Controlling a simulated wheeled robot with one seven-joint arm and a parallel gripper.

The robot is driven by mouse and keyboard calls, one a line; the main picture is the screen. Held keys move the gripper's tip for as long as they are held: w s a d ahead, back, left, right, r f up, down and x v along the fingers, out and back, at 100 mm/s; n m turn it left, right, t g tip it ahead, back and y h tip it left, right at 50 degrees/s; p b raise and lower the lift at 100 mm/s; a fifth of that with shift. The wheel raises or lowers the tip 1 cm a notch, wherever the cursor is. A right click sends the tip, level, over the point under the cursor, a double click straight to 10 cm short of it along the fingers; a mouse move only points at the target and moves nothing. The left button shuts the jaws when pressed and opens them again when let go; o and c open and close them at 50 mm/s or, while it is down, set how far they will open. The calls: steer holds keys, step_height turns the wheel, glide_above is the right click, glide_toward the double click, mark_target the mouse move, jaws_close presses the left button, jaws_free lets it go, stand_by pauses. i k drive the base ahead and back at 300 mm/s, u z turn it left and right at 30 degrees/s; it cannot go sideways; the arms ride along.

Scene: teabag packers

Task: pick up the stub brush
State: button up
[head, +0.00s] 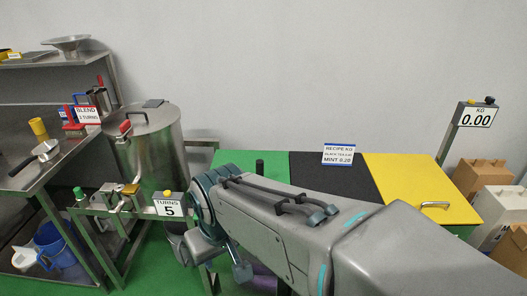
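I cannot make out a stub brush for certain in the head view. My arm reaches in from the lower right across the middle of the picture. Its far end bends down in front of the green panel (236,158), and my gripper and its fingers do not show. A short dark upright piece (259,167) stands just behind my arm; I cannot tell what it is. My arm hides part of the worktop and the floor behind it.
A steel drum (150,148) with a lid stands left of my arm, beside a metal bench (30,180) holding a black-handled scoop (46,150). A blue bucket (58,250) is below. Black (330,180) and yellow (415,185) panels and cardboard boxes (482,175) are at right.

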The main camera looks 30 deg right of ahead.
mark_target(259, 163)
steer(key=z, duration=0.95)
steer(key=i, duration=0.85)
steer(key=z, duration=0.75)
